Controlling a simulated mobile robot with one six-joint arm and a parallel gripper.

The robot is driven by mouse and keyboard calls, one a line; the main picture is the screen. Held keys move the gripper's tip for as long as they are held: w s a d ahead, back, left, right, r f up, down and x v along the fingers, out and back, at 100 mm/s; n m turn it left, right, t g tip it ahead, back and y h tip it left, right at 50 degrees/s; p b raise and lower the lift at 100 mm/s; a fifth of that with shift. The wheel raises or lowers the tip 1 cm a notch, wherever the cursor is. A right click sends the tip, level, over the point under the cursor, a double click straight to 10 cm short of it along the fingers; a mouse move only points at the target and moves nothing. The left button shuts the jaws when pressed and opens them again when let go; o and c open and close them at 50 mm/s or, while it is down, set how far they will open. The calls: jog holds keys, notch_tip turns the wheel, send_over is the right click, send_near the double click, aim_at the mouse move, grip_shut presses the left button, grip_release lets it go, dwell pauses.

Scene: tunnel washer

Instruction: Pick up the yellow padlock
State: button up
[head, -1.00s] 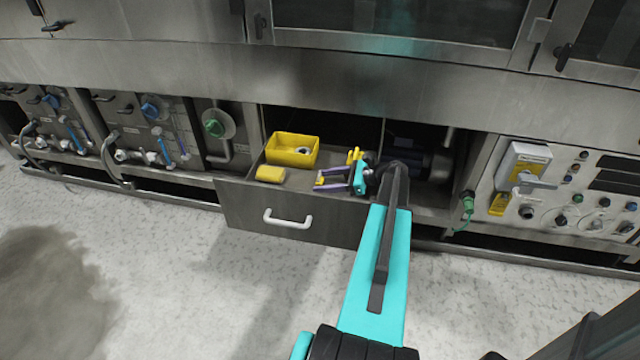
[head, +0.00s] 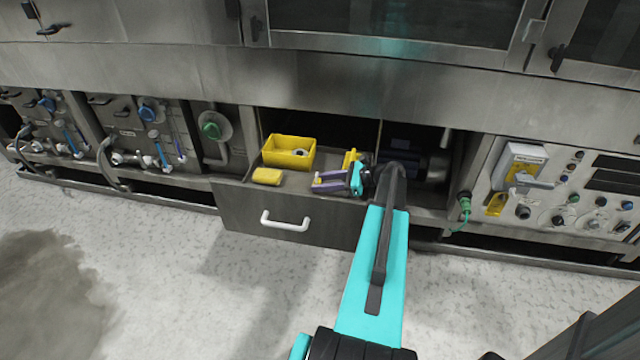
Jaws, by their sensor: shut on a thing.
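My gripper (head: 328,182) reaches into the open drawer (head: 290,215) from the right, its purple fingers low over the drawer floor. The fingers are shut on the yellow padlock (head: 317,177). Only a small yellow bit of it shows at the fingertips; the rest is hidden by the fingers, and its shackle cannot be made out. I cannot tell whether it still touches the drawer floor.
A yellow bin (head: 289,152) stands at the back left of the drawer, with a yellow block (head: 267,176) in front of it. Another yellow thing (head: 350,159) is just behind my gripper. The drawer has a white handle (head: 285,222). A control panel (head: 570,190) is at right.

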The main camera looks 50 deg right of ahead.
notch_tip(320, 180, up, 10)
jog(key=p, duration=0.1)
jog(key=shift+p, duration=0.35)
dwell(0.7)
